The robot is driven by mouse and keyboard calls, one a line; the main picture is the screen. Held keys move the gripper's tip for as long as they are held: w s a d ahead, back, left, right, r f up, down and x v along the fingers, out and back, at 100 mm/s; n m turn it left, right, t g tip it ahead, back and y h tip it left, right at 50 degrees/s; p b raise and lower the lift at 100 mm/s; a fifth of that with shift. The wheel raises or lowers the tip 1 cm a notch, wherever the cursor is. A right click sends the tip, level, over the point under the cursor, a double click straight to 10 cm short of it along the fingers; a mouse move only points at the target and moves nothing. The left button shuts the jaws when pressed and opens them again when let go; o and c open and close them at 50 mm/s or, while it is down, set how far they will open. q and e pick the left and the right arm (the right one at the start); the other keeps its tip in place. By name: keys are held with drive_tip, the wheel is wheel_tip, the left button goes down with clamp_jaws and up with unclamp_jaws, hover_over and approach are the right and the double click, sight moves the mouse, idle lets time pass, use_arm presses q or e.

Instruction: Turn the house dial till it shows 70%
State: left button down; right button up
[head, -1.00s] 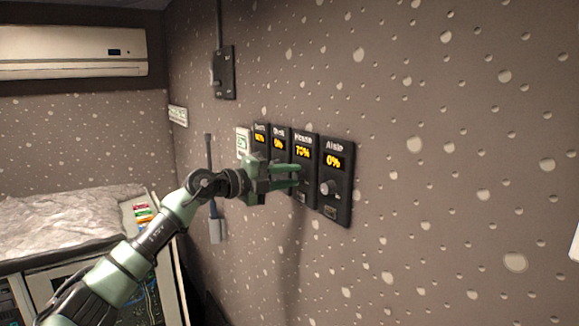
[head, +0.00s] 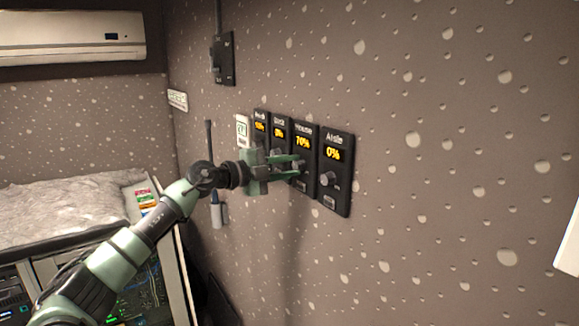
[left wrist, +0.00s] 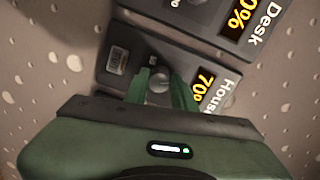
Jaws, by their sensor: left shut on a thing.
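The house dial panel (head: 304,138) is a black wall plate labelled House, and its yellow display reads 70%. Its grey round knob shows in the left wrist view (left wrist: 158,82). My left gripper (head: 299,167) reaches in from the left to this panel, and its green fingers are shut on the knob, one on each side. In the left wrist view the fingers (left wrist: 160,92) straddle the knob and the 70 of the display shows beside them. In the head view the knob is mostly hidden by the fingers. My right gripper is not in view.
The Aisle panel (head: 334,170), reading 0%, is close on the right. The Desk panel (head: 280,130) and another panel (head: 260,125) stand close on the left. A switch box (head: 223,60) is higher on the wall. A bench with a crumpled cover (head: 70,205) is at left.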

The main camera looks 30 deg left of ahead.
use_arm(q)
drive_tip(key=c, duration=1.2)
unclamp_jaws()
drive_tip(key=shift+o, duration=0.2)
drive_tip(key=shift+s+a+f, duration=0.1)
drive_tip(key=b+v, duration=0.5)
drive_tip(key=v, duration=0.2)
drive_tip(key=shift+s, duration=0.3)
drive_tip(key=shift+a, duration=0.1)
